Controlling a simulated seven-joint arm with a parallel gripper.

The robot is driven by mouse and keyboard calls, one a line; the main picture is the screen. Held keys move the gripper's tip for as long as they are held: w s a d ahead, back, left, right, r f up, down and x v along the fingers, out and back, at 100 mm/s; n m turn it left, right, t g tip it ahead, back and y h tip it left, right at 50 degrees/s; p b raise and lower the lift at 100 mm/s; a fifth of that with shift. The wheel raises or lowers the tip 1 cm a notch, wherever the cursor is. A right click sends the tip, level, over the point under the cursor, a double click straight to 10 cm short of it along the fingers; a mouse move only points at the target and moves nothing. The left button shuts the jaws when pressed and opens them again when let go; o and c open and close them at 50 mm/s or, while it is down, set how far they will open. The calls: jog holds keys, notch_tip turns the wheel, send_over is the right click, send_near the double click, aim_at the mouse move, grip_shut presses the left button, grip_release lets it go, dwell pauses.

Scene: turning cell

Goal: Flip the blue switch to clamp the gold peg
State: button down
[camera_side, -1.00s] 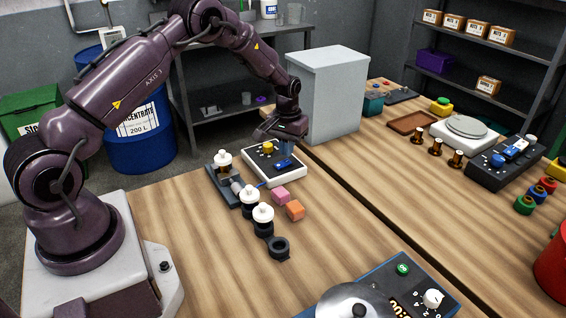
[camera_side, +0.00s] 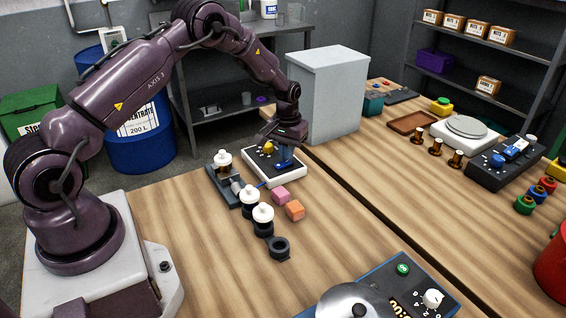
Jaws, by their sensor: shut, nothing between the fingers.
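A control box (camera_side: 292,178) with a white edge and black top stands on the bench. It carries a yellow-gold knob (camera_side: 268,147) and a blue switch (camera_side: 284,164). My gripper (camera_side: 285,150) is shut and empty, pointing down over the blue switch; its fingertips are at or just above it, and I cannot tell whether they touch. Left of the box is a dark clamp fixture (camera_side: 220,187). A gold-brown peg (camera_side: 223,170) with a white top stands in it, partly hidden. The switch's position is too small to read.
White-topped black pieces (camera_side: 263,218), a black ring (camera_side: 278,248), a pink block (camera_side: 281,195) and an orange block (camera_side: 295,210) lie in front of the box. A tall grey cabinet (camera_side: 327,95) stands close behind. The front left bench is clear.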

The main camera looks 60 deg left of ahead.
jog(key=shift+f, duration=0.65)
jog(key=shift+r, duration=3.55)
